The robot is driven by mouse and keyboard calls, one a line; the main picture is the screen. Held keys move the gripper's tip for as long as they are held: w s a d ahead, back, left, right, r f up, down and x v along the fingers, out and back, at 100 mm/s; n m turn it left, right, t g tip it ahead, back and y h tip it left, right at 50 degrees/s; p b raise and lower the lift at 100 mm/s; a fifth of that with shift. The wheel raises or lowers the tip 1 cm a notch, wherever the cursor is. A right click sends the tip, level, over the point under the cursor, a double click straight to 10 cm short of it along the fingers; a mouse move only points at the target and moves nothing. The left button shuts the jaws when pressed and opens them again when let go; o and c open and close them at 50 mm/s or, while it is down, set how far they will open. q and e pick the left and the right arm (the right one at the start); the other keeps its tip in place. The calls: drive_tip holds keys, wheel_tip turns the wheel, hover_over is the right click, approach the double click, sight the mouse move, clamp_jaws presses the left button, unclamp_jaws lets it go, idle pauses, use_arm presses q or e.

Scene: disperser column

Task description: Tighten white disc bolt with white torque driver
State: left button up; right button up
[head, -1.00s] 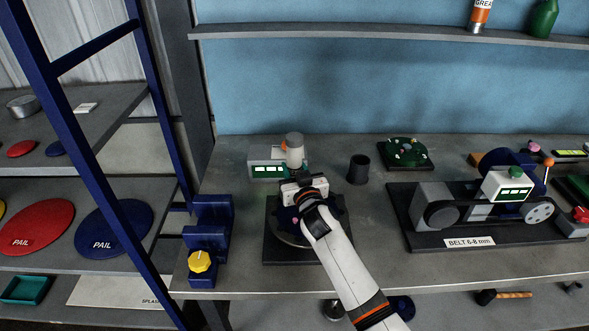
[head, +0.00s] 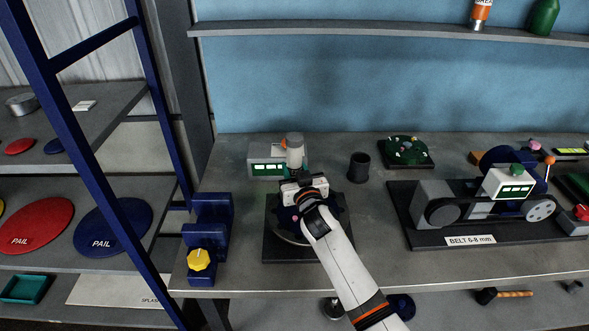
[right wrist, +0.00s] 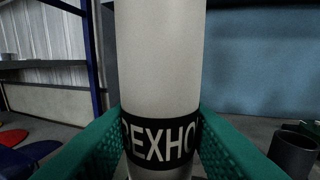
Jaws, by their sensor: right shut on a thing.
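The white torque driver (head: 295,154) stands upright with a grey top in the head view. In the right wrist view the driver (right wrist: 158,60) is a pale cylinder with a black band and white letters, partly cut off by the frame. My right gripper (head: 299,178) is shut on it, with teal fingers on both sides of the band in the wrist view. Below the gripper is a dark round disc assembly (head: 335,205) on a black base plate (head: 275,246). My gripper and forearm cover much of it. I cannot make out the white disc bolt or the driver's tip. My left gripper is not in view.
A blue stand with a yellow knob (head: 199,260) is at left. The belt machine (head: 435,220) is at right. Bare bench lies between the disc and the belt machine.

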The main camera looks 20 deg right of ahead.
sight(297, 160)
drive_tip(key=shift+f+b, duration=0.4)
drive_tip(key=shift+f, duration=0.2)
idle(1.1)
drive_tip(key=shift+r, duration=0.1)
idle(0.7)
drive_tip(key=shift+r+p, duration=2.3)
drive_tip(key=shift+r, duration=0.4)
